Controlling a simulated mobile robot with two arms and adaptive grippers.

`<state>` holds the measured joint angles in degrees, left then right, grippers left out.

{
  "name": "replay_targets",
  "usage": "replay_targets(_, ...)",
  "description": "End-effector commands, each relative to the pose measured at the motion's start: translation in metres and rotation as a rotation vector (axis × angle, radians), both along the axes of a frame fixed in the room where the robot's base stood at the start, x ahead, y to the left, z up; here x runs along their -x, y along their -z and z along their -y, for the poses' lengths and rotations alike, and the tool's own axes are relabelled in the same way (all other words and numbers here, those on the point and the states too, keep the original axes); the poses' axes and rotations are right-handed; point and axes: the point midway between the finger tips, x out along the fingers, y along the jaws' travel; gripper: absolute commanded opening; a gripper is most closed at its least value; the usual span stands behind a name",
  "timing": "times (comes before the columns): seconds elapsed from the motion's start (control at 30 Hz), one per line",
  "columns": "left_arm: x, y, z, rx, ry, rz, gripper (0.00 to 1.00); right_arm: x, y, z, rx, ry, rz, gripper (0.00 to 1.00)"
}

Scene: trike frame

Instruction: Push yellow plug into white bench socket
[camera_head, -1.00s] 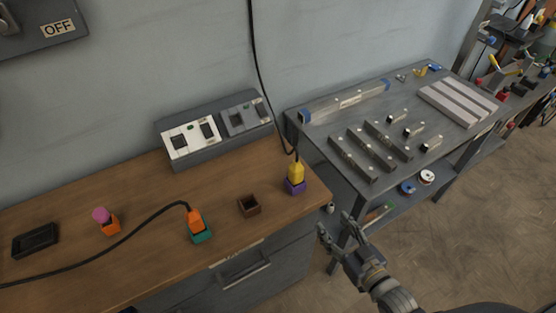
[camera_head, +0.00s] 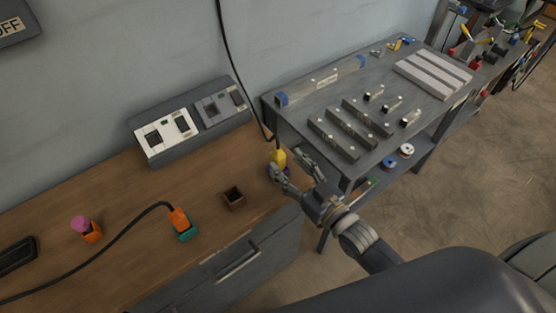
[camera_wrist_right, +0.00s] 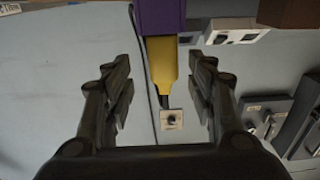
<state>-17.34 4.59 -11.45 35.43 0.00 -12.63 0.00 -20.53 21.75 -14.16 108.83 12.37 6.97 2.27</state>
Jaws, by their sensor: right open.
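The yellow plug (camera_head: 279,156) stands in a purple holder at the right end of the wooden bench. Its black cable runs up along the wall. My right gripper (camera_head: 287,166) is at the plug and partly covers it and the holder. In the right wrist view the picture is upside down; the yellow plug (camera_wrist_right: 160,62) shows between the two spread fingers of my gripper (camera_wrist_right: 162,82), with gaps on both sides. The purple holder (camera_wrist_right: 159,15) is above it there. The white bench socket (camera_head: 166,136) is on a grey box against the wall, left of the plug. My left gripper is out of view.
A grey socket (camera_head: 213,109) sits right beside the white one. An empty brown holder (camera_head: 233,198), an orange plug (camera_head: 179,219) in a teal holder and a pink object (camera_head: 79,224) stand on the bench. A grey metal table (camera_head: 300,110) adjoins on the right.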

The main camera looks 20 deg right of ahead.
Motion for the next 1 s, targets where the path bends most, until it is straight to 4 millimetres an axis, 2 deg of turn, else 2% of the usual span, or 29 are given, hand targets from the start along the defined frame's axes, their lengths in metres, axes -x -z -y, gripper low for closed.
replay_targets(0.3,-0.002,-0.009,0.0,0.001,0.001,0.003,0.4,-0.036,0.003,-0.018,0.0,0.001,0.002,0.52)
replay_targets(0.6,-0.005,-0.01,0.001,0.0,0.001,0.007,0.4,-0.04,0.004,-0.019,0.001,0.0,0.0,0.52)
replay_targets(0.63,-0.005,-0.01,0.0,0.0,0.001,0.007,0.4,-0.04,0.004,-0.019,0.001,0.0,0.0,0.49)
replay_targets(0.83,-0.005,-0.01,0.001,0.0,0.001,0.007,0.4,-0.04,0.004,-0.019,0.001,0.0,0.0,0.04)
replay_targets(1.0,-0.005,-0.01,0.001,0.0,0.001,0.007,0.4,-0.04,0.004,-0.019,0.001,0.0,0.001,0.03)
